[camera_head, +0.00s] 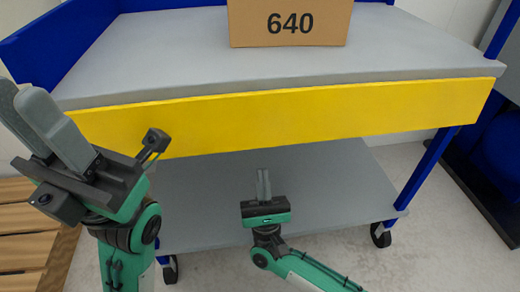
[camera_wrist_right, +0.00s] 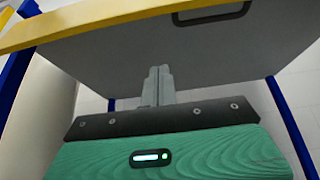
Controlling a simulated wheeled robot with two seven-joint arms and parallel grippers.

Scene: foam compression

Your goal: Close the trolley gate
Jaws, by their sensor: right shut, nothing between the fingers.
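The trolley gate (camera_head: 285,118) is a long yellow panel hanging along the front edge of the trolley's grey upper shelf (camera_head: 180,62). Its yellow edge (camera_wrist_right: 90,24) also crosses the top of the right wrist view. My right gripper (camera_head: 263,184) is shut and empty, below the gate and in front of the lower shelf. Its fingers (camera_wrist_right: 158,84) stand together in the wrist view, under the upper shelf's grey underside. My left gripper (camera_head: 35,105) is at the gate's left end, close to the camera.
A cardboard box (camera_head: 290,22) marked 640 stands on the upper shelf. The grey lower shelf (camera_head: 340,185) is empty where visible. Blue posts (camera_head: 430,165) and black castors (camera_head: 381,235) carry the trolley. A wooden slatted pallet (camera_head: 30,235) lies at left. The floor at lower right is clear.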

